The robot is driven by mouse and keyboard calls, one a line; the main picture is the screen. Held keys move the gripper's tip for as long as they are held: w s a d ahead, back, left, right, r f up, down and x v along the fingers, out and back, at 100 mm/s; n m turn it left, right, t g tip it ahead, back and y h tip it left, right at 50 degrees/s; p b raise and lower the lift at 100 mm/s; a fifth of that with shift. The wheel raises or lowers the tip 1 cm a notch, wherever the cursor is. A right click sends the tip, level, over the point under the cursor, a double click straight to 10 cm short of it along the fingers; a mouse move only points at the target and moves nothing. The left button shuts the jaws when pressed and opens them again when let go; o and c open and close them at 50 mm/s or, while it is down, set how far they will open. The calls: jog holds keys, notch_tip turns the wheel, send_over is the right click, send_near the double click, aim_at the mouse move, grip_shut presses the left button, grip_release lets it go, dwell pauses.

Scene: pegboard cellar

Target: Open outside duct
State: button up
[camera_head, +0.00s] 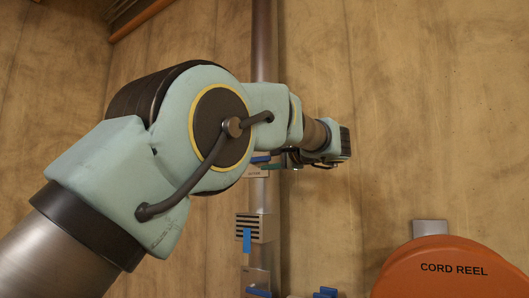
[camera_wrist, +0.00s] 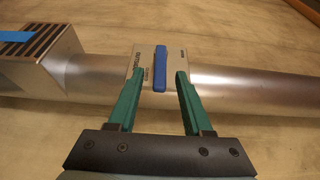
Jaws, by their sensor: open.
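A light metal box with a blue handle (camera_wrist: 160,62) sits on a round metal duct (camera_wrist: 245,80) in the wrist view. Small print on the box (camera_wrist: 139,62) seems to begin with "OUTSIDE"; the rest is too blurred to read. My gripper (camera_wrist: 160,82) is open, with a green finger on each side of the handle in the picture. I see a gap on both sides, and cannot tell whether the fingertips reach handle depth. In the head view, the blue handle (camera_head: 261,159) shows partly behind my arm, and my gripper (camera_head: 279,164) is close to it.
A louvred vent box (camera_head: 258,228) with a blue strip is on the duct below; it is at left in the wrist view (camera_wrist: 38,45). More blue parts (camera_head: 325,293) show at the bottom edge. An orange cord reel (camera_head: 440,278) stands lower right. The wall at right is bare.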

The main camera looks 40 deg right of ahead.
jog(key=shift+w+d, duration=0.1)
jog(key=shift+w, duration=0.9)
grip_shut()
dwell(0.8)
